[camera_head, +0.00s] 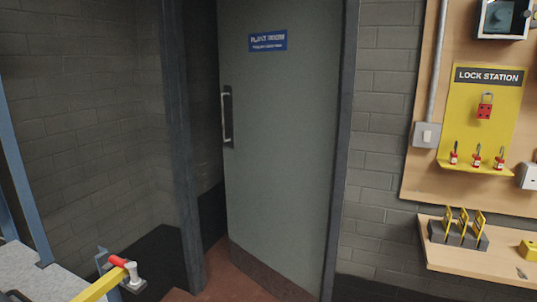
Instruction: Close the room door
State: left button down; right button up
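The room door (285,130) is a grey-green panel with a blue sign (267,41) near its top. It stands ajar in its dark frame (181,140), with its right side at the frame and its left edge apart from the left post. Its free edge appears swung away from me. A vertical pull handle (227,117) sits near the left edge. Through the gap show a dark wall and reddish floor. Neither of my grippers can be seen in the head view.
At the right wall are a yellow lock station board (483,115) and a wooden shelf (470,262) with yellow-handled items. A bench (45,275) and a yellow bar with a red end (104,282) stand at the lower left. Reddish floor (225,275) lies before the doorway.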

aim_at(280, 62)
jog(key=i+l, duration=0.15)
jog(key=i, duration=0.25)
jog(key=i+l, duration=0.1)
jog(key=i, duration=0.25)
jog(key=i+l, duration=0.15)
jog(key=i, duration=0.25)
jog(key=u, duration=0.05)
